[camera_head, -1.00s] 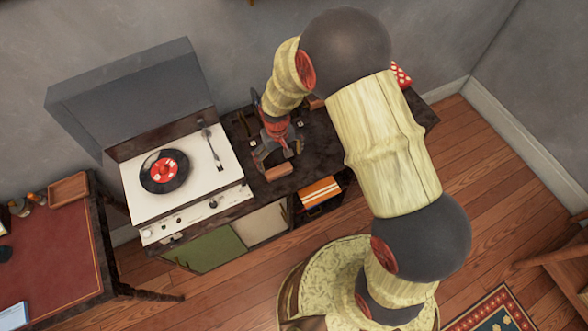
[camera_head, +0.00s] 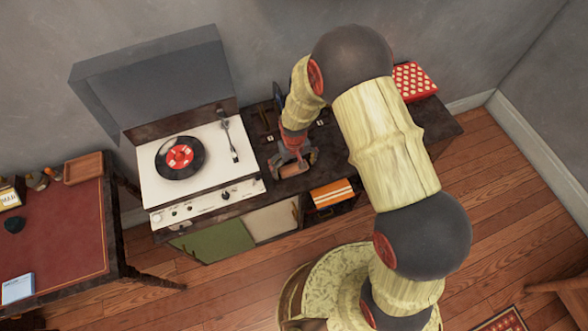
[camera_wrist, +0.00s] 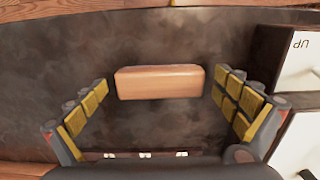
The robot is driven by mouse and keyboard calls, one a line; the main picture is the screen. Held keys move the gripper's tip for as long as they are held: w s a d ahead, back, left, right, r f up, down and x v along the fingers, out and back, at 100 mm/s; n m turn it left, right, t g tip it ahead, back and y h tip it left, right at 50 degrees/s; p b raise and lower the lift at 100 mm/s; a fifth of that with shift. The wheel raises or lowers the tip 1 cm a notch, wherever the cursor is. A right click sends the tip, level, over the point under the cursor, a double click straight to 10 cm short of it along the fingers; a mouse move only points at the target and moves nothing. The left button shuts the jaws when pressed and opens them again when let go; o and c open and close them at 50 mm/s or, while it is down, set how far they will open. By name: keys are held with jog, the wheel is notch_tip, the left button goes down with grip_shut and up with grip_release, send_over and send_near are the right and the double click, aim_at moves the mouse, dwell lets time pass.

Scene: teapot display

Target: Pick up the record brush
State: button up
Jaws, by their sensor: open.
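The record brush, a light brown wooden block, lies on the dark top of the cabinet. In the wrist view the record brush (camera_wrist: 160,82) lies crosswise between the two yellow-padded fingers of my gripper (camera_wrist: 162,92). The brush (camera_head: 292,170) is small and partly hidden by the fingers there. My gripper is open and holds nothing.
The white record player (camera_head: 200,195) with its raised lid (camera_head: 150,80) stands close left of my gripper. A red dotted box (camera_head: 413,81) sits at the cabinet's right end. An orange striped item (camera_head: 332,193) is in the shelf below. A red-topped desk (camera_head: 60,235) stands at left.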

aim_at(293, 168)
jog(key=shift+c, duration=0.9)
jog(key=c, duration=1)
jog(key=shift+c, duration=0.2)
jog(key=shift+r, duration=0.15)
jog(key=shift+r, duration=0.25)
jog(key=r, duration=0.1)
jog(key=r+p, duration=0.1)
jog(key=r, duration=0.1)
jog(key=shift+s+a+r, duration=0.2)
jog(key=shift+s+r, duration=0.05)
jog(key=s+a+r+p, duration=0.2)
jog(key=s+a+r, duration=0.4)
jog(key=s, duration=0.6)
jog(key=shift+r+p, duration=0.3)
jog(key=shift+r, duration=1.1)
